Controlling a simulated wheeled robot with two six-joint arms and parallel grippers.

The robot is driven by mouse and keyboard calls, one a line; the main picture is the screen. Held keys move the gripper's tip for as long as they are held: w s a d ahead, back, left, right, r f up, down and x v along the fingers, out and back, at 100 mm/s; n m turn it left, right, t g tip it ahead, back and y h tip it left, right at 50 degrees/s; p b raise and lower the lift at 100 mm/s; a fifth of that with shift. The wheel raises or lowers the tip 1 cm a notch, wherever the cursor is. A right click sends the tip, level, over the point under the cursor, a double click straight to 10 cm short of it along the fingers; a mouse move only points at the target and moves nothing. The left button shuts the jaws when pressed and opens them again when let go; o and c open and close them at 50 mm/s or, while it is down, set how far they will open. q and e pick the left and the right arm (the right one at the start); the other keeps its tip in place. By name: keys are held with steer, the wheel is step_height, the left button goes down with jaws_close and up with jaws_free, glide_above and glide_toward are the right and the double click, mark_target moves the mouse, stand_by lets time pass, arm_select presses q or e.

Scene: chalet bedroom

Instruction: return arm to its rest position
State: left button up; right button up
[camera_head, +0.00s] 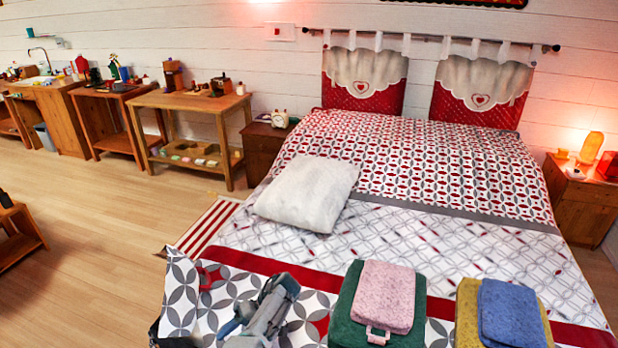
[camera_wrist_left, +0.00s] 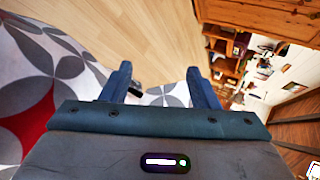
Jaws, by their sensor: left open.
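My left gripper (camera_head: 232,326) is low in the head view, over the near left corner of the patterned bed (camera_head: 225,287). Its grey wrist is at the upper right and its bluish fingers point down and left. In the left wrist view the two fingers (camera_wrist_left: 158,72) stand apart with nothing held between them. Past them show the bed cover's edge and the wooden floor. My right gripper is not in view.
A white pillow (camera_head: 308,194) lies on the bed. Pink cloth (camera_head: 384,296) lies on green cloth (camera_head: 345,318), and blue cloth (camera_head: 511,313) on yellow cloth (camera_head: 467,315), along the near edge. Wooden floor (camera_head: 90,230) is clear left of the bed.

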arm_select(q)
steer(key=s+a+f+m+t+h+b, duration=0.1)
steer(key=s+f+h, duration=0.1)
steer(key=s+f, duration=0.6)
steer(key=s+a+f+m+h+b, duration=0.1)
steer(key=s+a+f+b, duration=0.15)
steer(key=f, duration=0.85)
steer(key=s+a+f+m+t+h+b, duration=0.1)
steer(key=s+f+m+h, duration=0.1)
steer(key=s+f, duration=0.6)
steer(key=s+a+f+t+h+b, duration=0.2)
steer(key=s+f, duration=0.6)
steer(key=s, duration=0.4)
steer(key=s+a+f+m+t+h+b, duration=0.1)
steer(key=s+a+f, duration=0.3)
steer(key=s+f, duration=0.4)
steer(key=s+t+b, duration=0.1)
steer(key=s, duration=0.4)
steer(key=shift+f+m+h, duration=0.3)
steer(key=shift+h, duration=0.1)
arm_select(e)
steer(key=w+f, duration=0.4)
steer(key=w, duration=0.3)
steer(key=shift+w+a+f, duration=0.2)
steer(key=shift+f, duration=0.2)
